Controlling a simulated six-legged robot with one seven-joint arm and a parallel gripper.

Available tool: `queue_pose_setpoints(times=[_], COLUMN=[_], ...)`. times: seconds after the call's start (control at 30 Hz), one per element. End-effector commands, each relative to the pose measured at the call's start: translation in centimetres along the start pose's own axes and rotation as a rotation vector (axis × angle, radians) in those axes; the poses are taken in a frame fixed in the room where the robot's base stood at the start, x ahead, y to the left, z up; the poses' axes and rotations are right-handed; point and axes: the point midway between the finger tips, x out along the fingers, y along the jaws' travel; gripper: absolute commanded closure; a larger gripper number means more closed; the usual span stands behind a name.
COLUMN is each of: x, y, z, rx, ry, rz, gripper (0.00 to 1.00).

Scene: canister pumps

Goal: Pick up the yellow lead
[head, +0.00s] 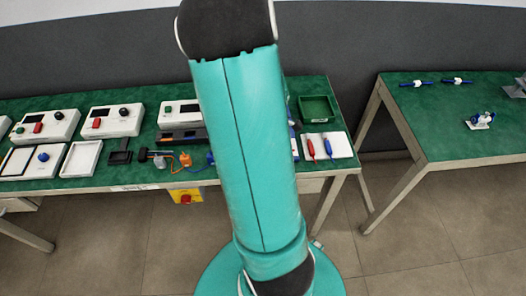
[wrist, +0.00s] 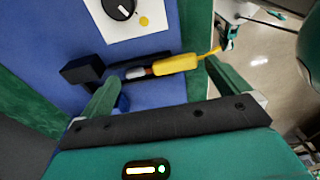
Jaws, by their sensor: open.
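The yellow lead (wrist: 178,63) shows in the wrist view, with a thick yellow body, a pale and reddish tip at its left end and a thin yellow cable running off to the upper right. Its tip end lies along a black holder (wrist: 84,70) on a blue surface. My gripper (wrist: 155,72) is open, its two green fingers spread at the left and right, with the lead across the space ahead of them. I cannot tell whether the right finger touches the lead. In the head view my arm covers the middle of the bench, and I cannot make out the gripper or lead there.
A white plate with a black knob (wrist: 119,8) lies beyond the lead. In the head view, the green bench (head: 60,106) carries white boxes, a green tray (head: 318,109) and a white tray (head: 343,145) with red and blue leads. A second bench (head: 440,120) stands right, past a floor gap.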

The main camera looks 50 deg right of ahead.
Motion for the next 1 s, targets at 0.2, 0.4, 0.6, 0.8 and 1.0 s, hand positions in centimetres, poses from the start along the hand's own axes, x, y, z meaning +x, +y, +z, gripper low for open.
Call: queue_pose_setpoints(times=[0.2,0.4,0.6,0.8,1.0], x=[1.1,1.1,1.0,1.0,-0.1], y=[0.0,0.0,0.0,0.0,0.1], z=[0.1,0.1,0.1,0.1,-0.1], rx=[0.002,0.001,0.001,0.001,0.0], ry=[0.0,0.0,0.0,0.0,0.002], rz=[0.002,0.002,0.002,0.002,0.004], gripper=[0.0,0.14,0.4,0.4,0.4])
